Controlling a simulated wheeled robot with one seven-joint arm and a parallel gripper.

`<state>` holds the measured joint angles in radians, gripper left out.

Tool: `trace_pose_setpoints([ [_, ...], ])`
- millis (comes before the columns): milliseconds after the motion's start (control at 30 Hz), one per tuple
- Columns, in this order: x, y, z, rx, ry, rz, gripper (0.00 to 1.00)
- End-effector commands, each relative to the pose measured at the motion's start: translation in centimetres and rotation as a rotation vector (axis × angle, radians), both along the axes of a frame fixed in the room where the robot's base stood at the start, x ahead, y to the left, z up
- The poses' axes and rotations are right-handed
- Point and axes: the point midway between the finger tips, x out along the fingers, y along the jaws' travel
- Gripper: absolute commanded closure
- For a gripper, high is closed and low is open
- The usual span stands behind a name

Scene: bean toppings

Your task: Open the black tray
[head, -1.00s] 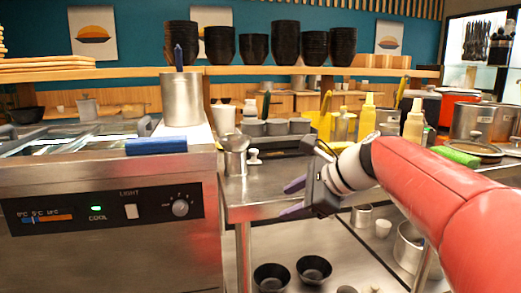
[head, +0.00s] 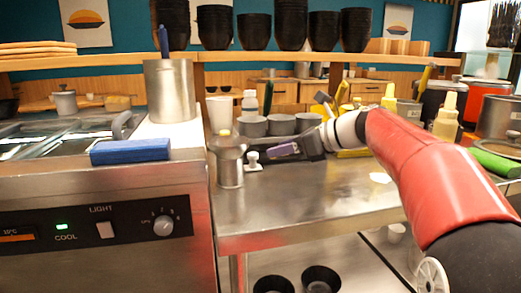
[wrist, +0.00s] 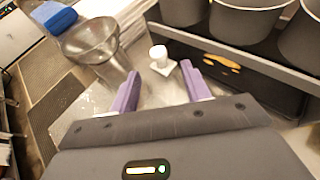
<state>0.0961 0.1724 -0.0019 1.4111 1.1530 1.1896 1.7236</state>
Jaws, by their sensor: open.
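A black tray (wrist: 270,92) fills the right side of the wrist view, with a grey rim and several grey round pots set in its top. In the head view the tray is mostly hidden behind my gripper (head: 284,150). My gripper is open, and its two purple fingers show apart and empty in the wrist view (wrist: 158,78). A small white knob-topped piece (head: 252,160) stands on the counter just past the fingertips. It also shows between and beyond them in the wrist view (wrist: 159,58). Whether the fingers touch the tray, I cannot tell.
A metal shaker (head: 229,160) stands left of the fingers. The steel counter (head: 300,205) is clear in front. A cooler unit with a blue block (head: 131,151) is at left. Yellow bottles (head: 446,116) and pots crowd the right. Black bowls (head: 292,25) line the shelf above.

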Motion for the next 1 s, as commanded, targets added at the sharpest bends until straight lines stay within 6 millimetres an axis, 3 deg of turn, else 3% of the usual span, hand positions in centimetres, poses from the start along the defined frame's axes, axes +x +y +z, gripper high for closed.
trace_pose_setpoints([
  [400,2.7,5.1,-2.4,-0.002,0.001,0.003,0.53],
  [800,3.2,5.9,-2.8,-0.002,0.000,0.002,0.53],
  [1000,3.2,5.9,-2.8,-0.002,0.000,0.002,0.77],
])
